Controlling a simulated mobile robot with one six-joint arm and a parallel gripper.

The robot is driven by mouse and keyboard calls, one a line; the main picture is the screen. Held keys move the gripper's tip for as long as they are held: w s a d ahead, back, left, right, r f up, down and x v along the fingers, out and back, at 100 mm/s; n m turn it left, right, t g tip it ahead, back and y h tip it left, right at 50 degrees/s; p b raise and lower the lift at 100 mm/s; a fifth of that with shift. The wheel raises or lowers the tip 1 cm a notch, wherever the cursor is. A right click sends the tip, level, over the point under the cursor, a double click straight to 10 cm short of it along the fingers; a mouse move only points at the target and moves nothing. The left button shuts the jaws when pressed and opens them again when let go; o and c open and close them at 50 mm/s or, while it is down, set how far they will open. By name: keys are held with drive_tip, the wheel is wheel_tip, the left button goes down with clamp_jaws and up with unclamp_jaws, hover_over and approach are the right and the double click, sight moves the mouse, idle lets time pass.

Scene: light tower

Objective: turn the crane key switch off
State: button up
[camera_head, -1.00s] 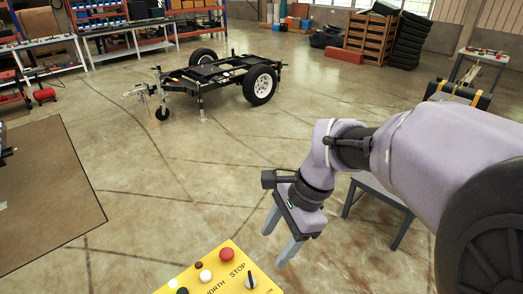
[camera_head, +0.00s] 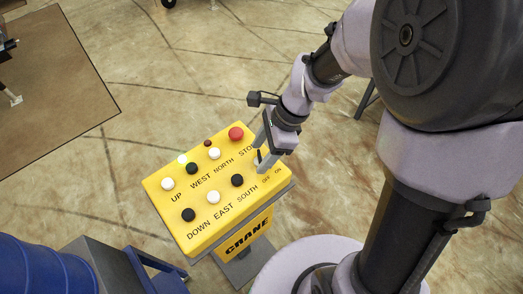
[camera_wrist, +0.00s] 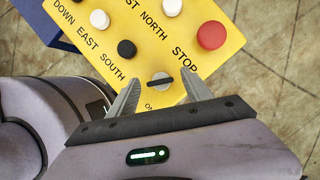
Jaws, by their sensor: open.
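The yellow crane control box (camera_head: 222,178) stands on a pedestal, its sloped face up. Its key switch (camera_wrist: 160,81) is a small round switch with a dark bar, near the corner below the STOP label. In the wrist view the bar lies nearly crosswise, and an ON label shows below it. OFF and ON labels show in the head view, but I cannot tell which one the bar points to. My gripper (camera_head: 260,153) is open over that corner. In the wrist view its fingers (camera_wrist: 159,78) are on either side of the switch, apart from it.
A red stop button (camera_head: 236,133) sits close to my fingers. Several black and white buttons and a small bright lamp (camera_head: 183,159) fill the rest of the face. A blue drum (camera_head: 40,268) is at lower left, a brown board (camera_head: 55,90) at upper left.

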clamp_jaws()
drive_tip(key=shift+r+n+p, duration=0.15)
drive_tip(key=shift+n+p, duration=0.2)
drive_tip(key=shift+n, duration=0.05)
drive_tip(key=shift+n+g+p, duration=0.4)
drive_tip(key=shift+n+p, duration=0.1)
drive_tip(key=shift+n, duration=0.1)
drive_tip(key=n+p, duration=0.1)
drive_tip(key=n, duration=0.1)
drive_tip(key=n+g+p, duration=0.1)
drive_tip(key=n+p, duration=0.1)
drive_tip(key=shift+w+a+r+g+h, duration=0.1)
drive_tip(key=shift+w+g+h, duration=0.05)
drive_tip(key=shift+g+h, duration=0.2)
drive_tip(key=n+h+p, duration=0.1)
drive_tip(key=n, duration=0.2)
drive_tip(key=n+g+h+p, duration=0.1)
drive_tip(key=n+p, duration=0.1)
drive_tip(key=shift+w+n, duration=0.1)
drive_tip(key=shift+n, duration=0.3)
drive_tip(key=shift+f, duration=0.2)
